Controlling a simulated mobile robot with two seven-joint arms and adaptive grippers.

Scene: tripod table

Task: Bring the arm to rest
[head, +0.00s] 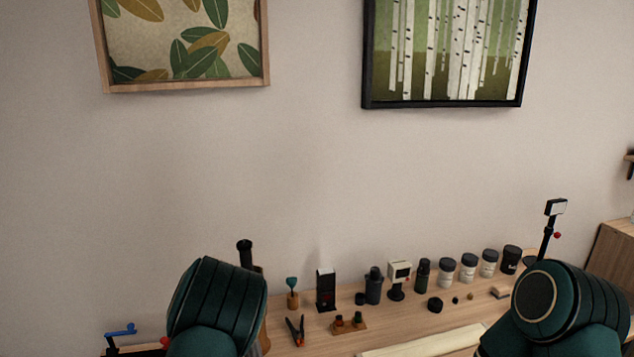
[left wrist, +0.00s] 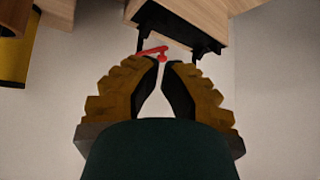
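My left gripper (left wrist: 162,66) shows in the left wrist view. Its two stepped brown fingers with dark pads stand apart, with bare wall between them and a narrow gap at the tips. Nothing is seen held. A red lever with a small ball (left wrist: 162,58) appears at the tips; whether it touches them I cannot tell. In the head view my left arm (head: 217,300) stands at the lower left and my right arm (head: 570,305) at the lower right. Both hide parts of the table, and neither gripper shows there.
The wooden table (head: 285,338) carries a row of several jars (head: 468,268), a black box (head: 326,290), pliers (head: 296,330) and a pale board (head: 425,343). A blue-handled tool (head: 120,331) is at the lower left. A black bracket (left wrist: 180,28) adjoins wood in the wrist view.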

